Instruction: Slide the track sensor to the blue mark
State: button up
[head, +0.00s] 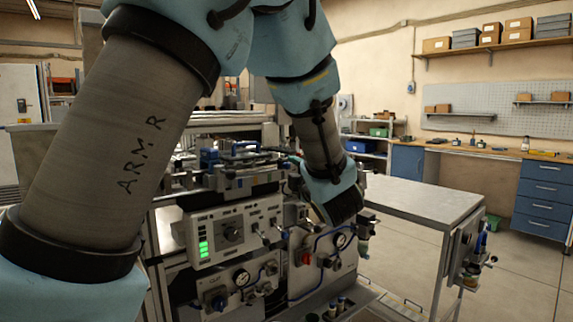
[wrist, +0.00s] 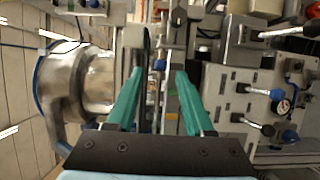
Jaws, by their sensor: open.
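My gripper (wrist: 160,72) shows in the wrist view with its two green fingers apart and nothing seen held between them. Machine parts lie beyond the fingertips, including a small blue piece (wrist: 159,65) seen in the gap. In the head view my arm reaches down in front of the machine (head: 230,225), and its dark wrist end is at the machine's right side; the fingers are hard to make out there. Blue fittings (head: 235,155) sit on a rail on top of the machine. I cannot tell which part is the track sensor or the blue mark.
A control panel (head: 232,232) with green lights, knobs and gauges faces me. A grey metal table (head: 420,200) stands to the right.

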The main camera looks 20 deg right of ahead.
aim_at(288, 169)
jog(key=w, duration=0.2)
jog(key=w+p, duration=0.1)
jog(key=w, duration=0.3)
jog(key=shift+w+d, duration=0.1)
jog(key=shift+d, duration=0.2)
grip_shut()
jog(key=shift+f, duration=0.1)
jog(key=shift+f, duration=0.15)
dwell(0.9)
